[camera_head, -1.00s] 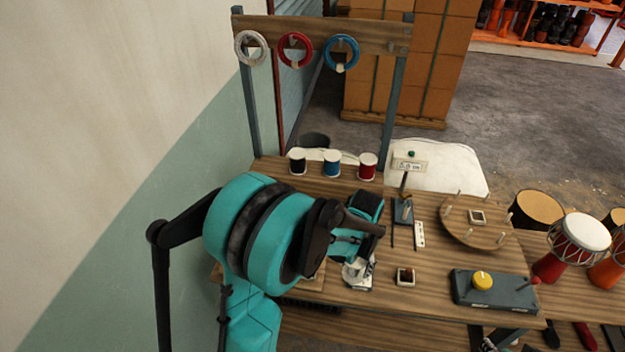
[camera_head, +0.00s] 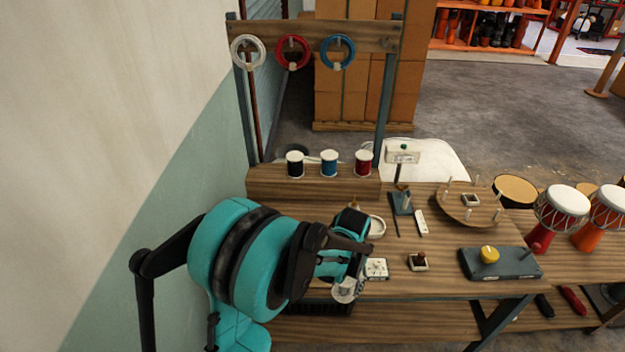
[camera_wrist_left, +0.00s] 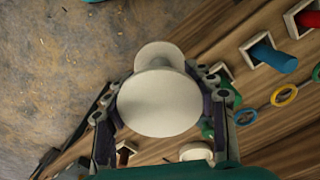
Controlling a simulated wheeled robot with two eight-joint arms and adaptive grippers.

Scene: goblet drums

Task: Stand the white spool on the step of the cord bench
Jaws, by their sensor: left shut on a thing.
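The white spool (camera_wrist_left: 160,102) fills the middle of the left wrist view, with one round end facing the camera, between the two fingers of my left gripper (camera_wrist_left: 165,100). In the head view the spool (camera_head: 345,291) shows pale below my left gripper (camera_head: 347,280), near the front edge of the cord bench (camera_head: 420,285). The raised step (camera_head: 310,186) runs along the back left of the bench. A black spool (camera_head: 295,164), a blue spool (camera_head: 329,163) and a red spool (camera_head: 363,163) stand upright on it. My right gripper is not in view.
A post frame with white, red and blue cord rings (camera_head: 291,52) rises behind the step. A white square block (camera_head: 376,268) and a white dish (camera_head: 376,227) lie near my gripper. A grey box with a yellow knob (camera_head: 489,255) and a round pegged board (camera_head: 468,205) are farther right.

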